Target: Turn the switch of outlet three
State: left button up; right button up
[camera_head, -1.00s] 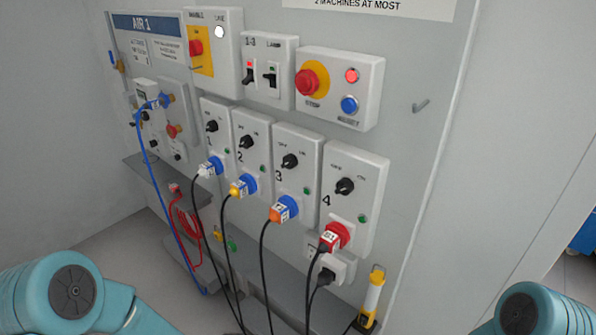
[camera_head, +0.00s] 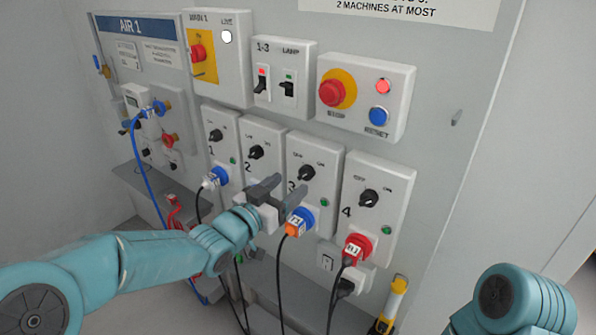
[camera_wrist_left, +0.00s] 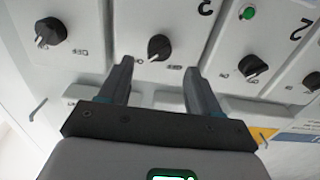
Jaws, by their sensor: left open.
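The switch of outlet three (camera_head: 306,173) is a black rotary knob on a white outlet box (camera_head: 327,165), above a blue socket with an orange-marked plug (camera_head: 299,222). My left gripper (camera_head: 283,184) is open just left of and below this knob in the head view, partly covering the boxes of outlets two and three. In the left wrist view, which is upside down, the knob (camera_wrist_left: 160,47) shows between and beyond the open fingers (camera_wrist_left: 157,75), apart from both. My right gripper is out of view; only a teal part of that arm shows at the bottom right.
Similar knobs of outlet two (camera_head: 256,152) and outlet four (camera_head: 369,198) stand close on either side. Above are a red stop button (camera_head: 332,93), a blue reset button (camera_head: 379,116) and lever switches (camera_head: 287,89). Black cables hang below the plugs.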

aim_at(302, 175)
pick_arm(q)
jog(key=p+x, duration=0.1)
jog(key=x, duration=0.3)
jog(key=shift+d+r, duration=0.15)
jog(key=shift+d, duration=0.05)
jog(key=shift+w+d, duration=0.3)
jog(key=shift+w, duration=0.2)
jog(key=shift+a, duration=0.1)
jog(key=c, duration=1)
jog(key=shift+c, duration=0.2)
